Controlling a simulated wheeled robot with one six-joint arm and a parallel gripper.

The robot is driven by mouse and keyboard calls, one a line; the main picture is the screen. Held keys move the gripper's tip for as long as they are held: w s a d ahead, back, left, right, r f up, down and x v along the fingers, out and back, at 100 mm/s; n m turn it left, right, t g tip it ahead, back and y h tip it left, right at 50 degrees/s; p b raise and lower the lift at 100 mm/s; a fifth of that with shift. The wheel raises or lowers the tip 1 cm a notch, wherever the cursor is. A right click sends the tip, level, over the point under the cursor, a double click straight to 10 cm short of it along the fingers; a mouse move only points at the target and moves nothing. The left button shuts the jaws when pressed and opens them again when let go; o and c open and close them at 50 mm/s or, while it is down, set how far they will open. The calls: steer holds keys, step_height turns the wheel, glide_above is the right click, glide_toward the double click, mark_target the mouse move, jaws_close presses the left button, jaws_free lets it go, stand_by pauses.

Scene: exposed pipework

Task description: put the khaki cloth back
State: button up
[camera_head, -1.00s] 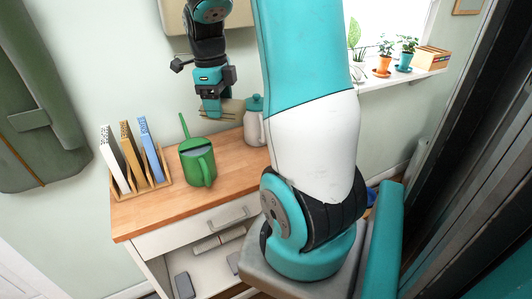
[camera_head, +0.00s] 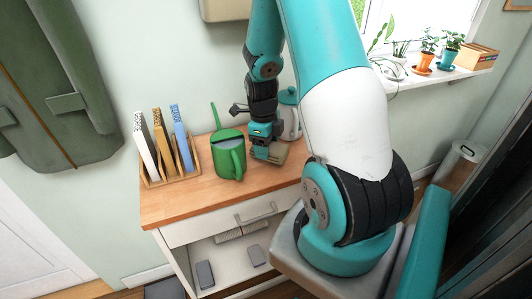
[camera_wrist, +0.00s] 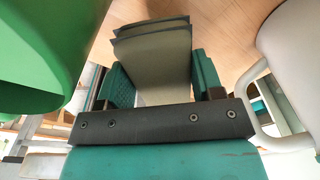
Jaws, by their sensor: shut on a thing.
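The khaki cloth (camera_head: 279,153) is a folded stack with several layers showing in the wrist view (camera_wrist: 155,50). My gripper (camera_head: 265,157) is shut on it, with one teal finger on each side of the stack in the wrist view (camera_wrist: 158,84). The cloth is low over the wooden top of the cabinet (camera_head: 195,203), between a green watering can (camera_head: 230,163) and a white jug with a teal lid (camera_head: 291,121). I cannot tell whether the cloth touches the wood.
The watering can stands close on the left, also in the wrist view (camera_wrist: 35,50). The jug and its handle stand close on the right. A rack of upright books (camera_head: 163,150) is farther left. The front strip of the cabinet top is clear.

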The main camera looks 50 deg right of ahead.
steer(key=shift+f, duration=1.45)
steer(key=o, duration=1.1)
steer(key=shift+o, duration=0.2)
